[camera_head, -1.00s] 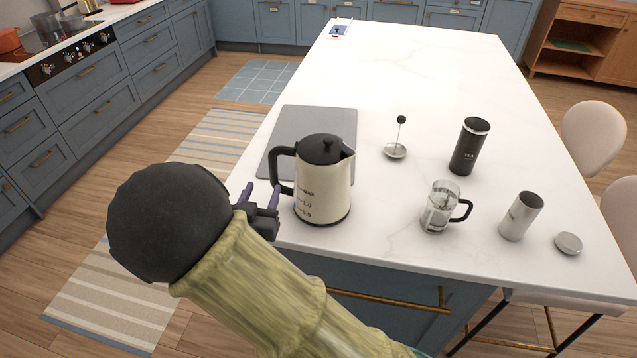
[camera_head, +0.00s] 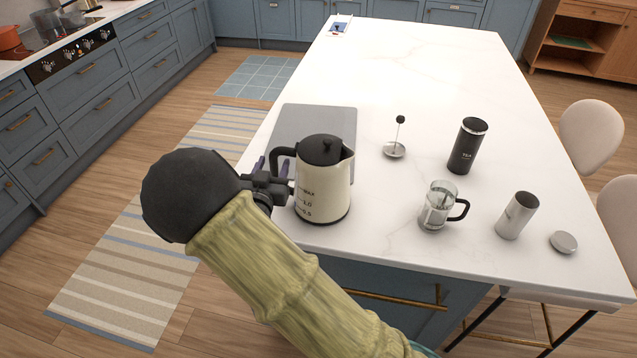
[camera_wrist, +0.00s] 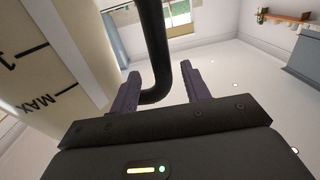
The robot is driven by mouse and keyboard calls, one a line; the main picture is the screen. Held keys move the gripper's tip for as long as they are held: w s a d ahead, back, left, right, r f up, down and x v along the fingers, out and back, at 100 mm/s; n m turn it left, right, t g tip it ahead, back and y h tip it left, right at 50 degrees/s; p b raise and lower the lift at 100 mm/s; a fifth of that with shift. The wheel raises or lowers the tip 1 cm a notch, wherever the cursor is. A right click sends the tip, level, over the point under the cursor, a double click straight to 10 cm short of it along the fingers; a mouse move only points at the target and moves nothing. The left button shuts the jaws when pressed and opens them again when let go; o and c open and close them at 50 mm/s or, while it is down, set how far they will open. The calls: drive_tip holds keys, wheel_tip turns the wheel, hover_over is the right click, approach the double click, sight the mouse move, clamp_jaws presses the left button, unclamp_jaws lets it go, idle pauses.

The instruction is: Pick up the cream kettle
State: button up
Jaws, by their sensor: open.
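The cream kettle (camera_head: 324,188) stands upright on the white island near its front left corner. It has a black lid, and its black handle (camera_head: 279,160) faces left, towards my gripper (camera_head: 275,170). My gripper is open beside the handle side of the kettle. In the wrist view the kettle body (camera_wrist: 45,60) fills the left, with MAX marks on it. The black handle (camera_wrist: 158,60) passes between the two purple fingers of my gripper (camera_wrist: 160,90), and its lower bend lies close to the left finger. I cannot tell whether they touch.
A grey mat (camera_head: 315,122) lies behind the kettle. To the right are a plunger (camera_head: 396,148), a black tumbler (camera_head: 467,147), a glass press (camera_head: 438,207), a steel cup (camera_head: 516,216) and a round lid (camera_head: 563,242).

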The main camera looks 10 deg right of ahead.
sight(275, 154)
drive_tip(key=p+x, duration=0.1)
drive_tip(key=x, duration=0.3)
drive_tip(key=shift+w+a, duration=0.1)
drive_tip(key=shift+w, duration=0.05)
clamp_jaws()
idle(1.5)
drive_tip(key=shift+r, duration=0.2)
